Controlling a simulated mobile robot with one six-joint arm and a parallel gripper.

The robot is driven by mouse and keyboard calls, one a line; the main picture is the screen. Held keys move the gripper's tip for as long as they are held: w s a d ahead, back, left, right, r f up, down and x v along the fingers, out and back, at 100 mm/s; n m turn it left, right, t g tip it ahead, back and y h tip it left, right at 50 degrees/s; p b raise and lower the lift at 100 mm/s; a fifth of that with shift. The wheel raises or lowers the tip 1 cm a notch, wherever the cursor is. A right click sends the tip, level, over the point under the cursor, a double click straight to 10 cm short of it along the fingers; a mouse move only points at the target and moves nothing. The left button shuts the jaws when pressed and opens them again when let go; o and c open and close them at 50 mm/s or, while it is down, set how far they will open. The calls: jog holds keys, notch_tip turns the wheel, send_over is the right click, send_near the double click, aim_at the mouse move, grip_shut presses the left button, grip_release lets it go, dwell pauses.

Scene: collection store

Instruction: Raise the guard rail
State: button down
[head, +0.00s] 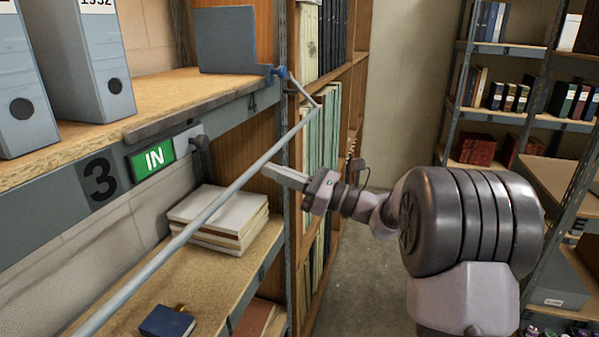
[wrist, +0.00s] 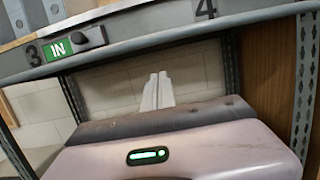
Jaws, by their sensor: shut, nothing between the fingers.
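The guard rail (head: 226,194) is a long pale blue-grey bar in the head view. It runs from the lower left to a bend near the upright, where a short arm joins it to a blue pivot (head: 278,73) at the shelf edge. The bar stands out in front of the shelf, below its edge in the picture. My gripper (head: 268,171) is shut and empty, its fingertips just below and right of the bar in the picture. I cannot tell whether they touch. The shut fingers (wrist: 157,91) also show in the wrist view, where I cannot make out the rail.
A green IN sign (head: 154,158) with a dark knob (head: 200,154) sits on the shelf's front edge. Grey binders (head: 88,60) stand on the upper shelf (head: 150,100). A paper stack (head: 219,215) lies on the lower shelf. Open floor (head: 362,270) shows between the racks.

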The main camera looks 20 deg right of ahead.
jog(key=r, duration=0.1)
jog(key=d+r, duration=0.1)
jog(key=s+r+p, duration=0.1)
jog(key=shift+d+r, duration=0.2)
